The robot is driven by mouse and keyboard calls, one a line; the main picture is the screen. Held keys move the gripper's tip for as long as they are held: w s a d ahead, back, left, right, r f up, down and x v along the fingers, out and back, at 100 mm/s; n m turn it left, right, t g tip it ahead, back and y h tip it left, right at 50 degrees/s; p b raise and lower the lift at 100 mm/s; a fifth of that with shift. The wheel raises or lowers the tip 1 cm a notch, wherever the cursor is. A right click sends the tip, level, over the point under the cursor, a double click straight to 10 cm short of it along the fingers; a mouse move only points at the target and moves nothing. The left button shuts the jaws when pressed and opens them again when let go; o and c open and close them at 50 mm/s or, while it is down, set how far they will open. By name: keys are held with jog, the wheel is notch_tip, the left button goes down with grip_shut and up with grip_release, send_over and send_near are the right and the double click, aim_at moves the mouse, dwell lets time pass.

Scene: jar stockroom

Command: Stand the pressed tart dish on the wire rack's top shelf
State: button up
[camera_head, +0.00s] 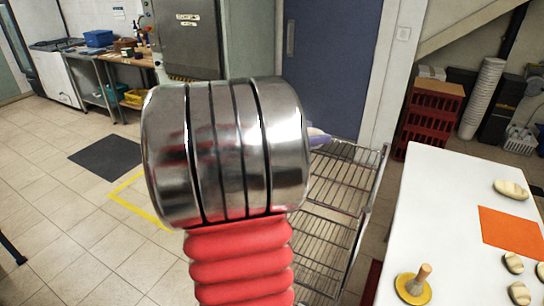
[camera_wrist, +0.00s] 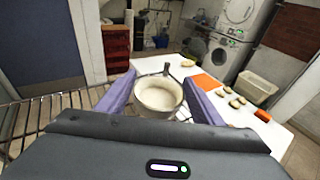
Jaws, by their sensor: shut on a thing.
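The tart dish (camera_wrist: 158,97) is a round, cream-coloured, bowl-like dish between the purple fingers of my gripper (camera_wrist: 160,104) in the wrist view. My gripper is shut on it, and its pale inside shows. In the head view my arm hides most of the gripper and dish; only a purple finger (camera_head: 319,140) shows past the arm's right side. The wire rack (camera_head: 352,161) stands just beyond, with its top shelf at about the finger's place in the picture and a lower shelf beneath. Bare rack wires (camera_wrist: 28,118) also show at the left of the wrist view.
A white table (camera_head: 425,215) at the right holds an orange mat (camera_head: 508,230), several pale loaves and a wooden-handled tool on a yellow disc (camera_head: 411,290). Red crates (camera_head: 432,112) stand behind. A blue door (camera_head: 330,65) is beyond the rack. Tiled floor is open at the left.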

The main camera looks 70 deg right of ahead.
dwell(0.3)
jog(key=shift+w+f, duration=0.1)
jog(key=shift+f, duration=3.05)
jog(key=shift+f, duration=1.85)
jog(key=shift+f, duration=0.1)
jog(key=o, duration=1.5)
